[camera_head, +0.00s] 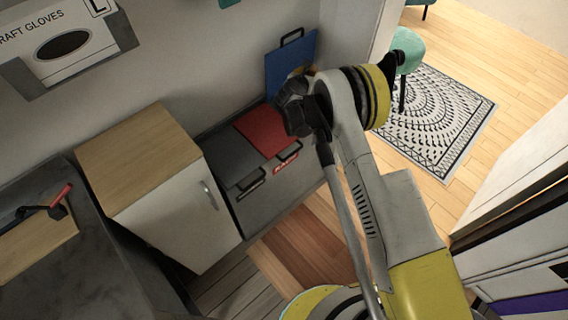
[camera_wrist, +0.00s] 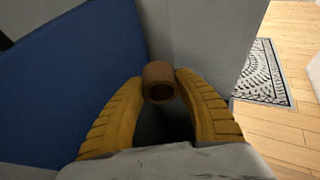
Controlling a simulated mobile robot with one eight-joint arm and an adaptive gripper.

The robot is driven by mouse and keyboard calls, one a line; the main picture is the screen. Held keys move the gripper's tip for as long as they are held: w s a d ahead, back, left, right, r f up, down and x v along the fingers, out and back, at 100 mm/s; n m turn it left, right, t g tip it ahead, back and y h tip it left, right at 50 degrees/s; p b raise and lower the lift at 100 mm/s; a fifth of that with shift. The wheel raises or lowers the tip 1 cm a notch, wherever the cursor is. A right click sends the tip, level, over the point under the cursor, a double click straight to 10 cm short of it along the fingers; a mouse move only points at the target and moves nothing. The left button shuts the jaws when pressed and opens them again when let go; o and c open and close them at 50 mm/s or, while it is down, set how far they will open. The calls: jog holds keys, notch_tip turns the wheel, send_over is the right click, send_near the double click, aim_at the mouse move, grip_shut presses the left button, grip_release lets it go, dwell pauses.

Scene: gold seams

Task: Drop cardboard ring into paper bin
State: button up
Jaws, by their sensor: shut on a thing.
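A brown cardboard ring (camera_wrist: 158,71) is held between the two yellow fingertips of my gripper (camera_wrist: 160,80) in the wrist view. Its round opening faces the camera. In the head view my wrist covers the ring and most of the gripper. A bin with its blue lid (camera_head: 290,62) raised stands at the back of the row, right by my gripper. The blue lid also fills the left of the wrist view (camera_wrist: 70,80). A dark space shows below the ring between the fingers. No label on this bin is readable.
Next to it are a bin with a shut red lid (camera_head: 262,132) and one with a shut grey lid (camera_head: 222,160). A wood-topped white cabinet (camera_head: 140,155) stands left of them. A patterned rug (camera_head: 435,115) and a teal stool (camera_head: 408,45) are at the right.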

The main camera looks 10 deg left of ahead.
notch_tip(320, 180, down, 6)
jog(key=shift+r+b, duration=0.2)
jog(key=shift+b, duration=0.9)
jog(key=o, duration=0.8)
jog(key=v, duration=1.2)
